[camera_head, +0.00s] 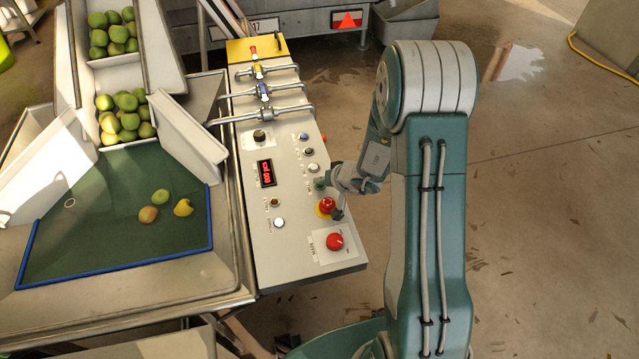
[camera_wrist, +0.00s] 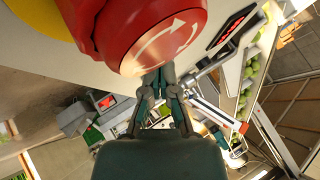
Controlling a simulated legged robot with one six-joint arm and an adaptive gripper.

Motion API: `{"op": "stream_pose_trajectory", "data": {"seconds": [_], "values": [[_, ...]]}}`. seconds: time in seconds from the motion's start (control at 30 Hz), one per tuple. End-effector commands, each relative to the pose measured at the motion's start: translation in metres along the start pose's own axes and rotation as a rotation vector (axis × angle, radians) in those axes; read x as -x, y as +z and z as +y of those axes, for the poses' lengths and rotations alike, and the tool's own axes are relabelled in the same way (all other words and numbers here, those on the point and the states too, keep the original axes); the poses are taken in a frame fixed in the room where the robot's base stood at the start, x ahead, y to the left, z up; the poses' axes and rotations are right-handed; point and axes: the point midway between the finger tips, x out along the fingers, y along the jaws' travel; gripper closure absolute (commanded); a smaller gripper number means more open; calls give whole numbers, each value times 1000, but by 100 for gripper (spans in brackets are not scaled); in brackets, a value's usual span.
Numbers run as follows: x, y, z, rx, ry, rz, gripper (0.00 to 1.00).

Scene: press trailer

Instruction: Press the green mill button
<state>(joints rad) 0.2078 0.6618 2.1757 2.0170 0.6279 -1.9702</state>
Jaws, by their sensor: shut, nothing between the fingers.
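The control panel (camera_head: 290,245) stands in the middle of the head view. A small green spot (camera_head: 319,183), which looks like the green mill button, shows on its right side, partly covered by my gripper (camera_head: 328,181). My gripper is shut and empty, its fingertips close to that spot; I cannot tell whether they touch it. In the wrist view the shut fingertips (camera_wrist: 161,72) point at the pale panel face, just below a large red mushroom button (camera_wrist: 165,40). The green button cannot be made out in the wrist view.
The red emergency button with a yellow ring (camera_head: 326,205) sits just below my gripper, and a red rotary switch (camera_head: 334,241) lower down. A white button (camera_head: 313,168) is just above. Pipes with valves (camera_head: 262,90) cross the panel's top. Free floor lies to the right.

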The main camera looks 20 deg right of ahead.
Motion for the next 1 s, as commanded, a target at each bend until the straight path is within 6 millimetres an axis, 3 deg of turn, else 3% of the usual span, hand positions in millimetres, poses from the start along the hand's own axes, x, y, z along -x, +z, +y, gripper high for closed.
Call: {"op": "stream_pose_trajectory", "data": {"seconds": [1.0], "values": [[11,-7,-8,0,0,-1,100]]}}
